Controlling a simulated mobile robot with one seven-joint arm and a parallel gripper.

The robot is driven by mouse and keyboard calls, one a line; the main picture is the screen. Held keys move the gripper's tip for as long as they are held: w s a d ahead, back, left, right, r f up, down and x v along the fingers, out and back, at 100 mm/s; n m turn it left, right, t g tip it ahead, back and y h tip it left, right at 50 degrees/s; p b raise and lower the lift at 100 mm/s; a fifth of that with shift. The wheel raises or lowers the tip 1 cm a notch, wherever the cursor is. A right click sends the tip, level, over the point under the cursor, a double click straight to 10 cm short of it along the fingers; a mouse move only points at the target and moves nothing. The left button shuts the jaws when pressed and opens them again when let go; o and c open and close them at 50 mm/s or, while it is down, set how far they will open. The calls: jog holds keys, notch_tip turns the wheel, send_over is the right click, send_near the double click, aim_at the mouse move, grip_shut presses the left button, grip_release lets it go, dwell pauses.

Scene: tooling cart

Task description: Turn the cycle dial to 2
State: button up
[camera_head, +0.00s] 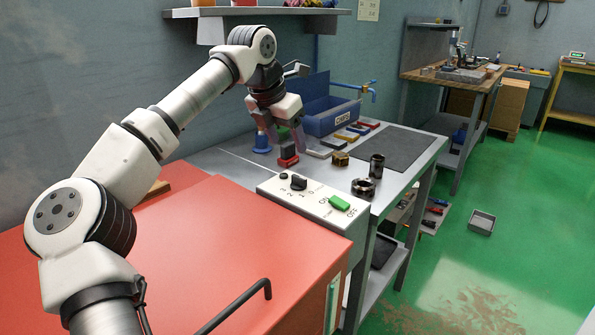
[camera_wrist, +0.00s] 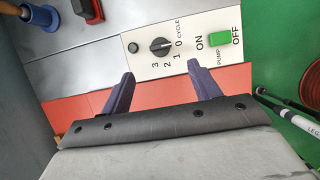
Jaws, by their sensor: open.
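The cycle dial (camera_head: 298,183) is a black knob on the pale control panel (camera_head: 318,212). In the wrist view the dial (camera_wrist: 160,46) has the marks 3, 2, 1 and 0 around its lower and right side. Its light line seems to lie towards 0, but it is small. My gripper (camera_head: 287,143) is open and empty, held up beyond the panel in the head view. In the wrist view my gripper (camera_wrist: 170,77) has its two fingers spread wide below the dial, with the dial between their directions and not touched.
A green pump switch (camera_wrist: 219,39) marked ON and OFF sits right of the dial, and a small dark button (camera_wrist: 132,47) left of it. A red block (camera_head: 288,158), blue spool (camera_head: 262,143) and blue bin (camera_head: 333,114) stand on the bench. The red cabinet top (camera_head: 200,255) is mostly clear.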

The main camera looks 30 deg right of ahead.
aim_at(298, 177)
jog(key=x, duration=1.1)
jog(key=shift+d+f, duration=0.15)
jog(key=shift+f, duration=0.1)
jog(key=shift+c, duration=0.3)
jog(key=c, duration=0.9)
